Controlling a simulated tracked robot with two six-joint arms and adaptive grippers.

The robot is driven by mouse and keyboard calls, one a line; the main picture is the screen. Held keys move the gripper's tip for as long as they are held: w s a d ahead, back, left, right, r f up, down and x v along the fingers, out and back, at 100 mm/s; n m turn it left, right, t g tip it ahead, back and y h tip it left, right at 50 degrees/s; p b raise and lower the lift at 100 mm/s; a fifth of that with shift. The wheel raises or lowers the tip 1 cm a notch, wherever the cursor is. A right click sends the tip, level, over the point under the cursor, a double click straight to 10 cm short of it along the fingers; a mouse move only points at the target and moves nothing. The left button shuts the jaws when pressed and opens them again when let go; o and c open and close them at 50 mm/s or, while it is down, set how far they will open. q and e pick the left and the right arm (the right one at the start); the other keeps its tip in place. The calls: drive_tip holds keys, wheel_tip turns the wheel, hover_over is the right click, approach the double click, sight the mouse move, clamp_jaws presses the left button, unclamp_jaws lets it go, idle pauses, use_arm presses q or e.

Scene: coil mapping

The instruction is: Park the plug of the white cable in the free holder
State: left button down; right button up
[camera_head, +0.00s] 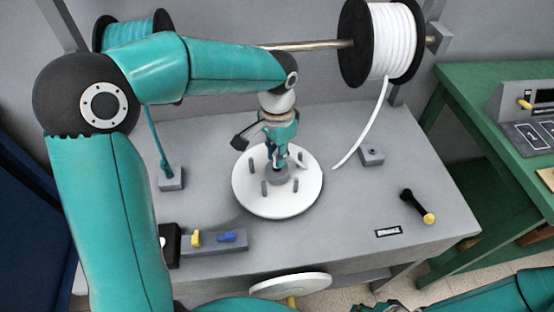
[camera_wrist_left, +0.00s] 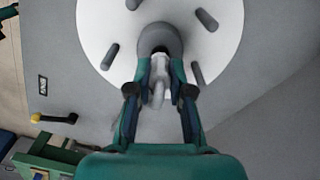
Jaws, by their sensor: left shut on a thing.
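My left gripper (camera_head: 279,157) points down over the centre of a white round disc (camera_head: 250,205). In the left wrist view its fingers (camera_wrist_left: 159,78) are closed on a small pale, bent piece (camera_wrist_left: 158,92), at the grey hub (camera_wrist_left: 165,35). This looks like the white cable's plug end, but its shape is partly hidden. The white cable (camera_head: 378,122) hangs from the white spool and its visible lower end is right of the disc; I cannot see it join the held piece. The free holder (camera_head: 371,154) is a grey block, right of the disc. My right gripper (camera_head: 372,307) is barely visible at the bottom edge.
Several grey pegs stand on the disc around the hub. A teal cable runs from the teal spool (camera_head: 132,30) to another holder (camera_head: 171,180). A grey block with yellow and blue pieces (camera_head: 220,240) and a black yellow-ended handle (camera_head: 417,206) are near the front. A green table (camera_head: 470,90) stands right.

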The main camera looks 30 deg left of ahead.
use_arm(q)
drive_tip(key=shift+r+p, duration=0.7)
drive_tip(key=shift+r, duration=0.25)
drive_tip(key=shift+r+p, duration=1.45)
drive_tip(key=shift+r, duration=0.25)
drive_tip(key=shift+s+f, duration=0.1)
